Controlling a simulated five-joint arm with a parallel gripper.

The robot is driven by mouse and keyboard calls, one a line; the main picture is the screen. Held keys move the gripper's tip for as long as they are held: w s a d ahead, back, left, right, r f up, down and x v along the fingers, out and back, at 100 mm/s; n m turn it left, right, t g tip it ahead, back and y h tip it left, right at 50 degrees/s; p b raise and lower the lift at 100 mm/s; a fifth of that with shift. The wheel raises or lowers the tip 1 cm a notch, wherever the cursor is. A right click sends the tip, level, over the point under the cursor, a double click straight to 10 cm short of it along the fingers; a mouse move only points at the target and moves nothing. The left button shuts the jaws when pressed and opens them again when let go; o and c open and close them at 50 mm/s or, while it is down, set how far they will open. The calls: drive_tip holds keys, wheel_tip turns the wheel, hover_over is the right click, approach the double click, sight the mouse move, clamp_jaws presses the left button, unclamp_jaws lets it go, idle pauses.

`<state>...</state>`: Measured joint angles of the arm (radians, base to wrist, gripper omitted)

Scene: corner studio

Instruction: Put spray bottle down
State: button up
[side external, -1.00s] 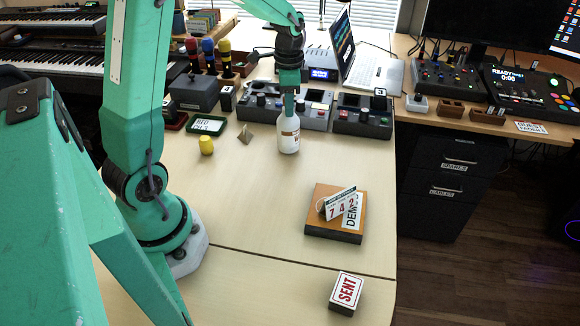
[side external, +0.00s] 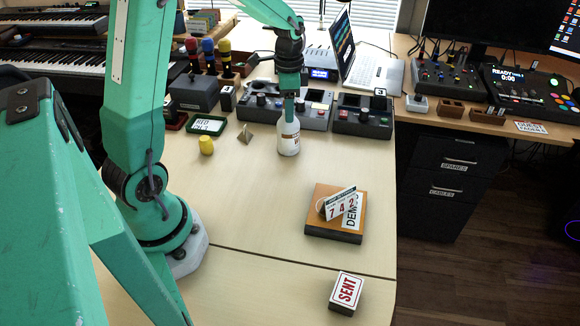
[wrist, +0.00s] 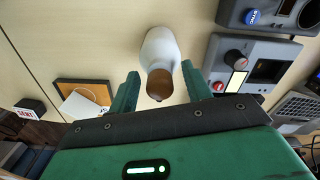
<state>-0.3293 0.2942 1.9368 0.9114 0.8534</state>
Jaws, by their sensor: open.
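The spray bottle (side external: 289,141) is white with a printed label and appears upright on the light desk, in front of the grey control boxes. In the wrist view the white bottle (wrist: 160,47) shows its brown top end toward me. My gripper (side external: 289,110) is above it in the side view, its fingers at the bottle's top. In the wrist view my gripper (wrist: 160,75) is open, one finger on each side of the brown top, with visible gaps. The side view does not clearly show the finger gap.
A SENT block (side external: 346,292) is at the front. A yellow cap (side external: 206,145) and a green tray (side external: 206,123) are at left. Control boxes (side external: 362,118) stand close behind the bottle. The middle desk is clear.

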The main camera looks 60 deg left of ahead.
wheel_tip(320, 180, up, 12)
drive_tip(key=shift+r, duration=0.2)
idle(0.5)
idle(0.5)
drive_tip(key=s+d+n+t, duration=0.5)
drive_tip(key=s+d, duration=0.8)
drive_tip(key=s, duration=0.3)
drive_tip(key=shift+s+d+r+n+t, duration=0.15)
drive_tip(key=shift+s+r+n+t, duration=0.15)
drive_tip(key=shift+n, duration=0.2)
